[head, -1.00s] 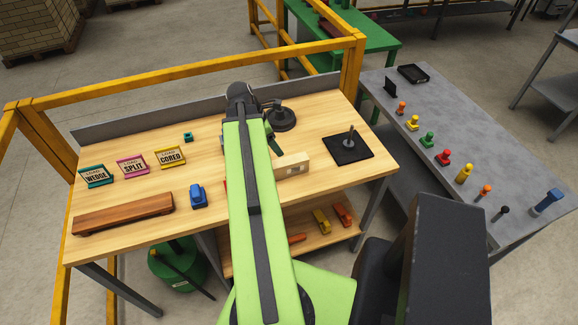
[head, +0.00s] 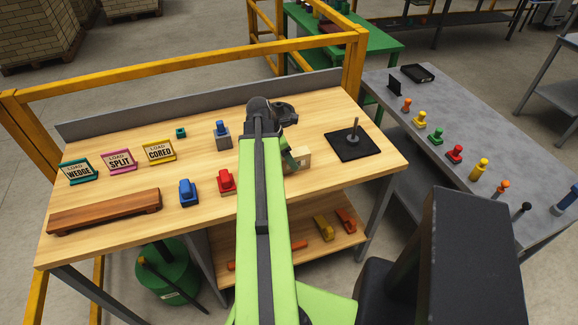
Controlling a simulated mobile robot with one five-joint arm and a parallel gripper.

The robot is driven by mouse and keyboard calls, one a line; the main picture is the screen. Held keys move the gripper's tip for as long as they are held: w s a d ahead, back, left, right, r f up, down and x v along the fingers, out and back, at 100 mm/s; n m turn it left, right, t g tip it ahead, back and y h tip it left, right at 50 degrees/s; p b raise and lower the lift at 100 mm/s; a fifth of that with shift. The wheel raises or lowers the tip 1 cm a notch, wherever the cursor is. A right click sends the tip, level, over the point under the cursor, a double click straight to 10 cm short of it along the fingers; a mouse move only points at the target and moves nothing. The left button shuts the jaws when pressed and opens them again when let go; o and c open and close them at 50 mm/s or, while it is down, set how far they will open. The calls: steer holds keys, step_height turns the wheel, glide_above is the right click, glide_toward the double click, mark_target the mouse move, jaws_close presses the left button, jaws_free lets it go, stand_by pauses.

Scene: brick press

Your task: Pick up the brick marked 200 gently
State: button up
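A pale tan brick (head: 304,160) lies on the wooden bench (head: 330,185), just right of my green arm. The arm hides its left part. A small dark mark shows on its face, but I cannot read it. My gripper (head: 291,158) is mostly hidden behind the arm's end. A dark green piece of it shows at the brick's left side. I cannot tell whether it touches the brick, or whether the fingers are open or shut.
A black mat with a post (head: 353,143) is right of the brick. A red block (head: 226,182), a blue block (head: 187,193) and a blue-topped grey block (head: 221,134) stand left of my arm. Signs (head: 118,161) and a brown wooden beam (head: 104,211) are farther left.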

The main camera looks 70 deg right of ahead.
steer(key=b+x, duration=0.1)
steer(key=x, duration=0.2)
steer(key=shift+f+b, duration=0.1)
steer(key=shift+b, duration=0.25)
steer(key=c, duration=1.3)
steer(key=shift+r, duration=0.25)
steer(key=shift+c, duration=0.2)
